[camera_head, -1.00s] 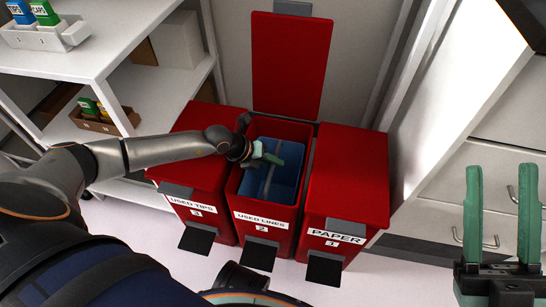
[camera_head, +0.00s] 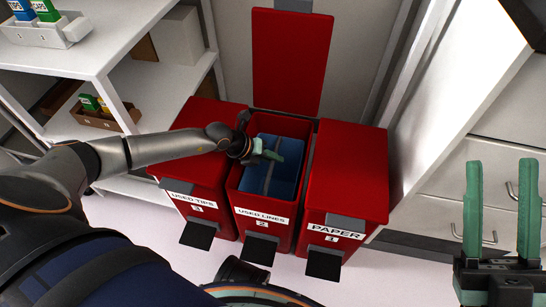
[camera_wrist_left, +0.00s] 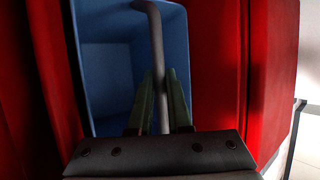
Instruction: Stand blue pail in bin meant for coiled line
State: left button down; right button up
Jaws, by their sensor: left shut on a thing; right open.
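The blue pail (camera_head: 286,180) is inside the open red bin labelled "USED LINES" 2 (camera_head: 262,219), below the rim. My left gripper (camera_head: 268,155) is at the bin's mouth, shut on the pail's grey handle. In the left wrist view, the green fingers (camera_wrist_left: 160,100) close on the handle bar, with the blue pail (camera_wrist_left: 105,75) behind and red bin walls on both sides. Whether the pail rests on the bin floor is hidden. The bin's red lid (camera_head: 289,60) stands raised behind. My right gripper (camera_head: 501,210) is open and empty at the right.
Closed red bins stand on both sides: "USED TIPS" 3 (camera_head: 203,150) at left and "PAPER" 1 (camera_head: 347,175) at right. Black pedals stick out in front. White shelves (camera_head: 130,90) are at the left, white drawers (camera_head: 440,190) at the right.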

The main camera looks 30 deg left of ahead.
pick_arm(q)
jog(key=shift+f, duration=0.2)
pick_arm(e)
jog(key=shift+f, duration=0.1)
pick_arm(q)
jog(key=shift+f, duration=0.25)
jog(key=c, duration=0.8)
grip_release()
jog(key=shift+o, duration=0.2)
jog(key=p+v, duration=0.6)
jog(key=v, duration=0.6)
jog(key=shift+s+r, duration=0.15)
jog(key=shift+r, duration=0.05)
pick_arm(e)
notch_tip(320, 180, up, 8)
jog(key=shift+s+d+f+t, duration=0.2)
jog(key=shift+d+t, duration=0.1)
jog(key=shift+d, duration=0.15)
pick_arm(q)
jog(key=shift+a, duration=0.1)
pick_arm(e)
jog(key=shift+d+m, duration=0.1)
jog(key=shift+m, duration=0.2)
